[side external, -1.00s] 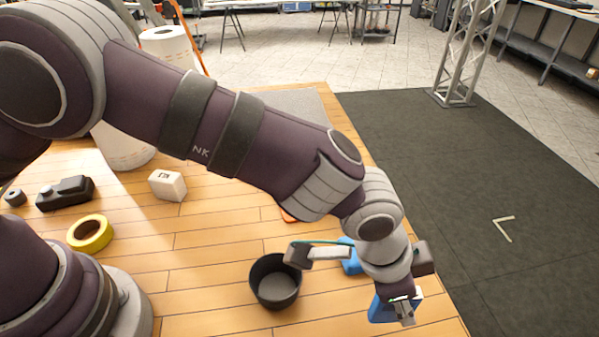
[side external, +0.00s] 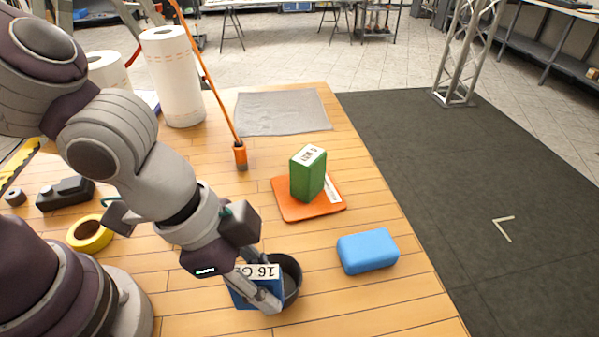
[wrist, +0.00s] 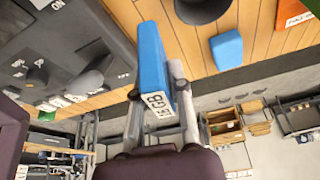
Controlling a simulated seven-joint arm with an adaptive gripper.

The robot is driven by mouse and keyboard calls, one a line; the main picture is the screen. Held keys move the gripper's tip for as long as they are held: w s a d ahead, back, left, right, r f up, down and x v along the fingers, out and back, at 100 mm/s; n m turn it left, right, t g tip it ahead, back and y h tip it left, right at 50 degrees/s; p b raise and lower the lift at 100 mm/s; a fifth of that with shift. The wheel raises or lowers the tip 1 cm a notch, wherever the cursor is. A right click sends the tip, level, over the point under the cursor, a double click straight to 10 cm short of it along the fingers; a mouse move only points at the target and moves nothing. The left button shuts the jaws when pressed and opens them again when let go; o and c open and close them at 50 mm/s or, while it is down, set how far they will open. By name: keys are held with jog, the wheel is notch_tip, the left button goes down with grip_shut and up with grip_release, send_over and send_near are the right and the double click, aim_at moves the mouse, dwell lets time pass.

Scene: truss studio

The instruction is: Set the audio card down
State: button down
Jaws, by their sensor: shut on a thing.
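The audio card is a blue slab with a white "16 GB" label. My gripper (side external: 262,290) is shut on the audio card (side external: 243,296), and its label faces up in the side view. In the wrist view the audio card (wrist: 153,62) sits between the two fingers of my gripper (wrist: 160,104). In the side view the card and fingers overlap the left part of a dark round bowl (side external: 292,280). I cannot tell the height of the card above the wooden table (side external: 370,312).
A blue block (side external: 367,251) lies right of the bowl. A green box (side external: 308,178) stands on an orange mat (side external: 290,210). Yellow tape (side external: 90,236) and a black device (side external: 64,193) lie left. A grey sheet (side external: 283,112) lies at the back. Front right table is clear.

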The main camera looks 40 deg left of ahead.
jog(key=r, duration=0.5)
jog(key=shift+w+a+r, duration=0.1)
jog(key=shift+w+r, duration=0.1)
jog(key=shift+w, duration=0.15)
jog(key=w+a+n+t+y, duration=0.2)
jog(key=w+a+n+y, duration=0.2)
jog(key=w+a+n, duration=1.25)
jog(key=w+a+n+g+y, duration=0.1)
jog(key=a+n+y, duration=0.1)
jog(key=a, duration=0.9)
jog(key=w+a+n+g+y, duration=0.1)
jog(key=w+a+n, duration=0.1)
jog(key=a, duration=0.9)
jog(key=shift+m, duration=0.35)
jog(key=f, duration=1.5)
jog(key=shift+s+d+f, duration=0.1)
jog(key=shift+d+f, duration=0.05)
jog(key=shift+d, duration=0.05)
jog(key=shift+f, duration=0.1)
jog(key=c, duration=1.1)
grip_release()
jog(key=shift+o, duration=0.2)
